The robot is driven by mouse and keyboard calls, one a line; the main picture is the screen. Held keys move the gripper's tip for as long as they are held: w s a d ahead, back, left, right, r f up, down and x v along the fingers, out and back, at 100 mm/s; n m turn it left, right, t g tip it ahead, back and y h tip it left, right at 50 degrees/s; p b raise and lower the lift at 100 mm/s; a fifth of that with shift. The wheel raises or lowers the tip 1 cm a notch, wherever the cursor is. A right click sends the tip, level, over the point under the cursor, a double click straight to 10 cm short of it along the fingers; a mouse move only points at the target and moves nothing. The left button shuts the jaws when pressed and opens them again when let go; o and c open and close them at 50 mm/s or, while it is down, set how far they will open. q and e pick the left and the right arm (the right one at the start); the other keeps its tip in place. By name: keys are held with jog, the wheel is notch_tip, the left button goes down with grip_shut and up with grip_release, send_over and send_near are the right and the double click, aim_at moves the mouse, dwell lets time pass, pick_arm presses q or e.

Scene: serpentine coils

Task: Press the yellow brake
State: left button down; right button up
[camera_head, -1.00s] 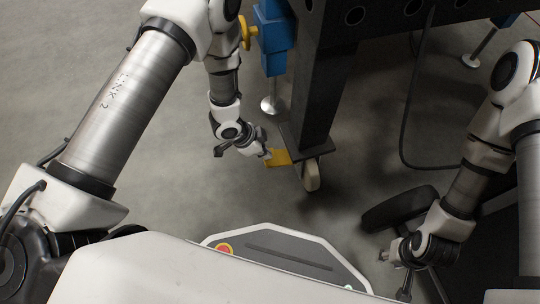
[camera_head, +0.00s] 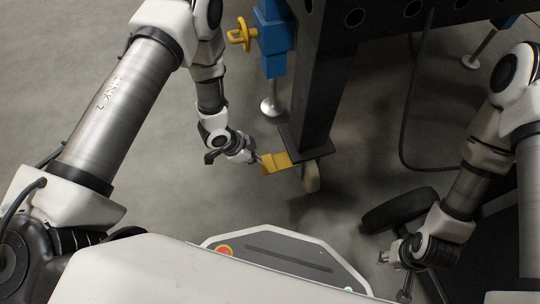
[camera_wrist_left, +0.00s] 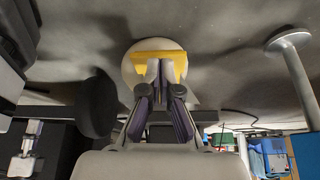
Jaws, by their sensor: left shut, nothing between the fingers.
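The yellow brake (camera_head: 274,164) is a flat pedal sticking out to the left of a pale caster wheel (camera_head: 311,177), at the foot of the dark table leg. My left gripper (camera_head: 257,159) is shut and empty, with its tips close to the pedal's left end. In the left wrist view the closed fingertips (camera_wrist_left: 160,66) overlap the middle of the yellow brake (camera_wrist_left: 144,57), with the pale wheel behind it. I cannot tell whether they touch. My right gripper (camera_head: 386,256) is at the lower right, away from the brake; its fingers are too small to read.
The dark table leg (camera_head: 315,95) rises above the wheel. A blue block (camera_head: 272,38) with a yellow knob (camera_head: 241,34) and a metal foot (camera_head: 270,107) stands behind my left gripper. A black round object (camera_head: 398,209) is near my right gripper. The floor to the left is clear.

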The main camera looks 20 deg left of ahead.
pick_arm(q)
jog(key=v, duration=1.2)
